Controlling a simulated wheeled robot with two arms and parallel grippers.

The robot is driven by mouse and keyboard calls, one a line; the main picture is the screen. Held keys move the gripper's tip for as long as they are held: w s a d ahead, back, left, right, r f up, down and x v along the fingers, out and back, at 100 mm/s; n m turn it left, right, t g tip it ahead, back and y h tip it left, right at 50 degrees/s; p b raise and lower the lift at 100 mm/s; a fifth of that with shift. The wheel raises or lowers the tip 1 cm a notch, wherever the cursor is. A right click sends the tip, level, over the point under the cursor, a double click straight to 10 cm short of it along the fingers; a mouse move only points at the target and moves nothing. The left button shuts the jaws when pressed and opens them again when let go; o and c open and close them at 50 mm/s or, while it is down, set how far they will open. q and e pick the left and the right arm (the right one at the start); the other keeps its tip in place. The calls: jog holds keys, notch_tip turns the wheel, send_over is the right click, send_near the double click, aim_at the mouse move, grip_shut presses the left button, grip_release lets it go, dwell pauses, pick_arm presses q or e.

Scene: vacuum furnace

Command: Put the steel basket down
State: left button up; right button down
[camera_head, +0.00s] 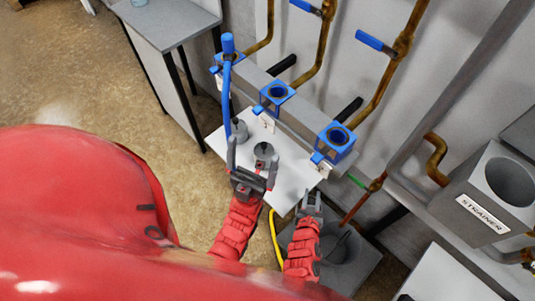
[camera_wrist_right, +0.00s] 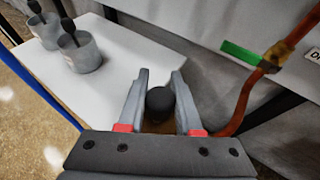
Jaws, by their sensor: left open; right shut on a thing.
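My right gripper (camera_head: 311,199) is shut on a dark round-topped handle (camera_wrist_right: 160,103), seen between its fingers (camera_wrist_right: 160,82) in the right wrist view. I take it for the steel basket's handle; its body is hidden under the gripper, so I cannot tell whether it touches anything. My right gripper is just off the right front corner of the white table (camera_head: 291,178), near a grey block with a round opening (camera_head: 365,268). My left gripper (camera_head: 250,160) is open and empty, in front of the same table.
Two grey cups with dark handles stand on the white table, a nearer one (camera_wrist_right: 84,58) and a farther one (camera_wrist_right: 44,32). Blue ring fixtures (camera_head: 337,137) line the table's back edge. A box labelled STRAINER (camera_head: 482,214) is at right. Brown pipes run up the wall.

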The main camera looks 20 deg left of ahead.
jog(key=w+a+f+b, duration=0.5)
jog(key=w+a+b, duration=0.5)
jog(key=b, duration=0.9)
jog(key=shift+x, duration=0.95)
jog(key=c, duration=0.6)
grip_release()
jog(key=shift+a+r, duration=0.15)
jog(key=shift+a, duration=0.05)
jog(key=shift+r, duration=0.1)
jog(key=p+v, duration=0.4)
jog(key=v, duration=0.8)
